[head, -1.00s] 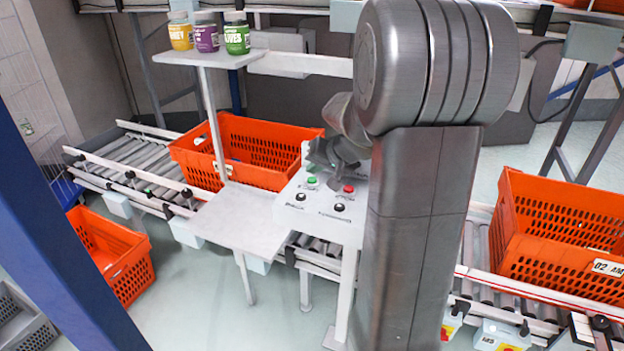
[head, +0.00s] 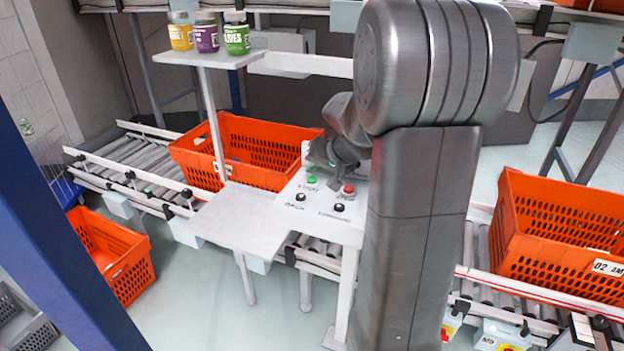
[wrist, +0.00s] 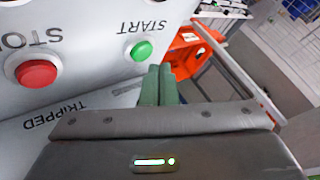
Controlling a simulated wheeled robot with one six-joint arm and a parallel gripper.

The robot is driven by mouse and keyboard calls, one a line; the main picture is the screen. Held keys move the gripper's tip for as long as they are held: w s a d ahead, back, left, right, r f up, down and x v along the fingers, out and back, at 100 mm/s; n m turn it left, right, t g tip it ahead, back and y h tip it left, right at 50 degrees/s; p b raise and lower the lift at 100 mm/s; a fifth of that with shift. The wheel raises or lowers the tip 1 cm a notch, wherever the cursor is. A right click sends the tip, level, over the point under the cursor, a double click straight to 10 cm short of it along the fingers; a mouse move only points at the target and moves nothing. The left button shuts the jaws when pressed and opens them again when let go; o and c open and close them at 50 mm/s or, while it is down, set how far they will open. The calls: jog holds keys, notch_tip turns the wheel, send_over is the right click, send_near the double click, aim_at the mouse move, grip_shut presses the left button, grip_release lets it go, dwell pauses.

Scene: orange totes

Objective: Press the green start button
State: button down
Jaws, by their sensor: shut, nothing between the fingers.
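The green start button (head: 311,180) sits on the white control panel (head: 285,222), left of the red stop button (head: 348,189). In the wrist view the green button (wrist: 141,51) stands beside the word START, with the red button (wrist: 37,72) to its left. My gripper (wrist: 159,70) is shut and empty. Its fingertips appear just below and right of the green button in the wrist view; I see a small gap between them in the picture. In the head view my gripper is dark and partly hidden by my arm, just above the panel's back part.
Two black knobs (head: 300,197) sit on the panel's front. An orange tote (head: 262,150) stands on the roller conveyor behind the panel, and another orange tote (head: 560,235) is at right. Several jars (head: 206,35) stand on a shelf at upper left.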

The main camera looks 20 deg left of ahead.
jog(key=shift+f, duration=0.15)
jog(key=shift+f+b, duration=0.35)
jog(key=shift+b, duration=0.3)
